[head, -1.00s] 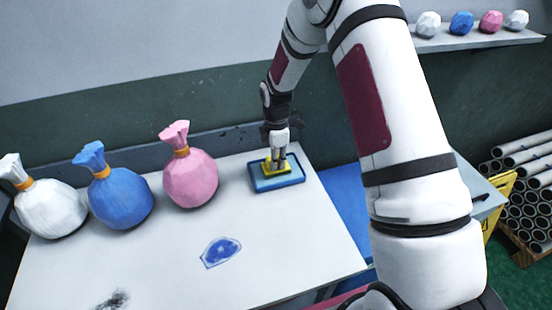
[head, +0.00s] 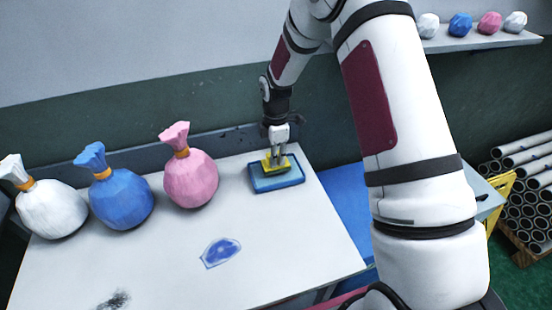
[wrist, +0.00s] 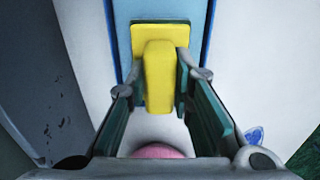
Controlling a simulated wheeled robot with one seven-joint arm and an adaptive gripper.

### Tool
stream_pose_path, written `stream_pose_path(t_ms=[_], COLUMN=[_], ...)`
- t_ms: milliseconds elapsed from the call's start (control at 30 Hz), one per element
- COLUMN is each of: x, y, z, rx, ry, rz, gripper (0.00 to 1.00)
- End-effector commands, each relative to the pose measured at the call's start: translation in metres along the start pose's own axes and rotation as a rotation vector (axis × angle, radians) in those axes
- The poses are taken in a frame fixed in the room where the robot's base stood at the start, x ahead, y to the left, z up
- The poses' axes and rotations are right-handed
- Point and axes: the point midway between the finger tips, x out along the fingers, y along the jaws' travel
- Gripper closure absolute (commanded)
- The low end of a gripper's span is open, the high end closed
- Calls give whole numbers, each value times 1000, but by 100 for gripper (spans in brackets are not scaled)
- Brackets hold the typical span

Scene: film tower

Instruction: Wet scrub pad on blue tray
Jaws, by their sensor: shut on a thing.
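The yellow scrub pad (head: 270,165) has a raised yellow grip, held between the fingers of my gripper (head: 278,152). In the head view it is over the blue tray (head: 290,181), looks slightly tilted and shows a dark underside. It seems just above the tray, though the gap is hard to judge. In the wrist view the pad (wrist: 158,33) lies ahead of my gripper (wrist: 158,80), with its grip between the two fingers. The light blue tray (wrist: 122,30) shows behind it. Whether the pad is wet cannot be seen.
White (head: 52,210), blue (head: 122,200) and pink (head: 190,180) tied bags stand on the white table (head: 170,275), left of the tray. A blue stain (head: 221,251) and a dark smudge (head: 115,299) mark the tabletop. A low grey ledge (head: 225,140) runs along the back.

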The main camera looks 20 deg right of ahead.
Motion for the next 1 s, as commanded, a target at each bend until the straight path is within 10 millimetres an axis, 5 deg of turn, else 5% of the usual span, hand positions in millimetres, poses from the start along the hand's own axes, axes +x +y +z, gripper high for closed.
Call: stream_pose_path(t_ms=[600,1000], x=[-45,-49], y=[0,0], z=[0,0], rx=[0,0], ry=[0,0], rz=[3,1], gripper=[100,100])
